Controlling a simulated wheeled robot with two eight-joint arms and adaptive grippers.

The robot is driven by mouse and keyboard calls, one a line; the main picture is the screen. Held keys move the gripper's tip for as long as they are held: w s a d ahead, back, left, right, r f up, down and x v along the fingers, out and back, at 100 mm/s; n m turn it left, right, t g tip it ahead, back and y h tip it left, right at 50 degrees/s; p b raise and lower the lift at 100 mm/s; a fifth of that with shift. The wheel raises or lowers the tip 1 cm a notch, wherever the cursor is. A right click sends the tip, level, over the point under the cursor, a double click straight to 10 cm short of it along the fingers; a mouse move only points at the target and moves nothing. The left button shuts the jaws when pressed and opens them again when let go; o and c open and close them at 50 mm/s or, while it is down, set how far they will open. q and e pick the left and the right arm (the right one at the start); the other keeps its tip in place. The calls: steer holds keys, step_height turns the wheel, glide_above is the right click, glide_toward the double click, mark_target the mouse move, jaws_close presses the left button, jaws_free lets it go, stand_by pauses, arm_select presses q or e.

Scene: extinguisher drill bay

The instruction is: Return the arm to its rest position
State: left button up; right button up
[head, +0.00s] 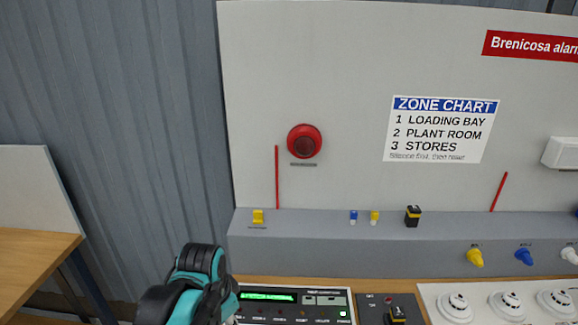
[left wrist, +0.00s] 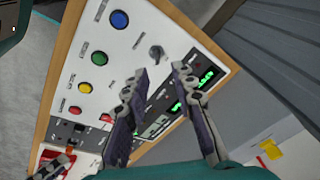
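My left arm (head: 190,285) comes in at the lower left of the head view, in front of the left end of the alarm panel (head: 258,310). Its gripper fingers are hidden there. In the left wrist view my left gripper (left wrist: 163,76) has its two fingers apart, with nothing between them. The fingers are over the panel, near a grey key or knob (left wrist: 157,53) and the green lit display (left wrist: 190,95). I cannot tell whether they touch the panel.
Blue (left wrist: 119,19), yellow (left wrist: 99,58), green and red buttons line the panel. A grey ledge (head: 330,240) with small coloured parts runs behind it. White detectors (head: 455,306) stand at the right. A wooden table (head: 30,255) is at the left, with a gap between.

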arm_select(q)
steer(key=s+a+f+n+t+b, duration=0.1)
steer(key=s+a+f+n+t, duration=0.2)
steer(key=s+n, duration=0.4)
steer(key=shift+f+n+t+b, duration=0.4)
steer(key=shift+f+n+t, duration=0.2)
steer(key=shift+n+t, duration=0.35)
steer(key=shift+a, duration=0.1)
stand_by(0.5)
